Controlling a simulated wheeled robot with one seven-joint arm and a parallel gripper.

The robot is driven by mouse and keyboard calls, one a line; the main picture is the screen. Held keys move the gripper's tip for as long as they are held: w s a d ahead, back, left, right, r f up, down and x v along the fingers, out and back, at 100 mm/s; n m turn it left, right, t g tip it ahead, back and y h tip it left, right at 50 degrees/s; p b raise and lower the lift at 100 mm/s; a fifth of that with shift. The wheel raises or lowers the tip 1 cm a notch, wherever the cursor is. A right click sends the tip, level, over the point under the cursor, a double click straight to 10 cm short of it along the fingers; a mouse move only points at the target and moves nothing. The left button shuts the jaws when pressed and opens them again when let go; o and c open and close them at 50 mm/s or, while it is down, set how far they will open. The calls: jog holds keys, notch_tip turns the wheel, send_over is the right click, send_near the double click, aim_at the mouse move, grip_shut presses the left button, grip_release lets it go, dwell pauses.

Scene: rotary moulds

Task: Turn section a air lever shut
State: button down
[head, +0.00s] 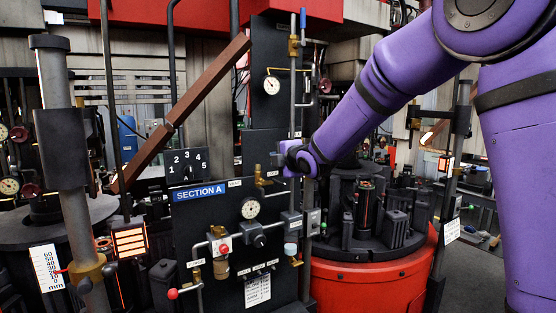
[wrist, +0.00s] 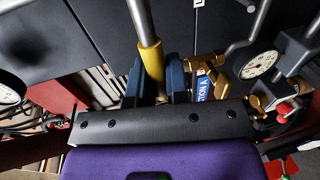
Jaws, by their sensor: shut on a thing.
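The section A panel (head: 214,230) stands in the middle of the head view, with its blue SECTION A sign (head: 199,191). My gripper (head: 284,170) is at the panel's upper right edge, beside brass fittings (head: 262,178). In the wrist view, my gripper's blue fingers (wrist: 156,78) are shut on a yellow-sleeved lever handle (wrist: 150,58). The sleeve passes between the fingers, and its lower end is hidden behind the gripper body. A brass valve (wrist: 207,72) sits just right of the fingers. The lever's pivot and label cannot be made out.
A vertical pipe (head: 292,100) runs close to my gripper. A red rotary mould base (head: 365,288) stands right of the panel, under my arm.

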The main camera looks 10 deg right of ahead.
jog(key=c, duration=1.1)
grip_release()
jog(key=shift+f, duration=0.15)
jog(key=v, duration=1)
jog(key=shift+s+d, duration=0.1)
jog(key=shift+s, duration=0.3)
jog(key=s+d+m+g+h, duration=0.2)
jog(key=s+d+m, duration=0.2)
jog(key=s+m, duration=0.3)
jog(key=s+d+m+g+h, duration=0.25)
jog(key=s+d+m, duration=0.25)
jog(key=s, duration=0.3)
jog(key=s+f+m+g, duration=0.1)
jog(key=s+m, duration=0.2)
jog(key=s, duration=0.3)
jog(key=s+f+m+g, duration=0.2)
jog(key=s+m, duration=0.1)
jog(key=s, duration=0.4)
jog(key=s+f+m+g, duration=0.1)
jog(key=s+m+g, duration=0.1)
jog(key=s, duration=0.5)
jog(key=shift+s+d+f+m, duration=0.1)
jog(key=shift+d+f+m, duration=0.2)
jog(key=shift+m, duration=0.6)
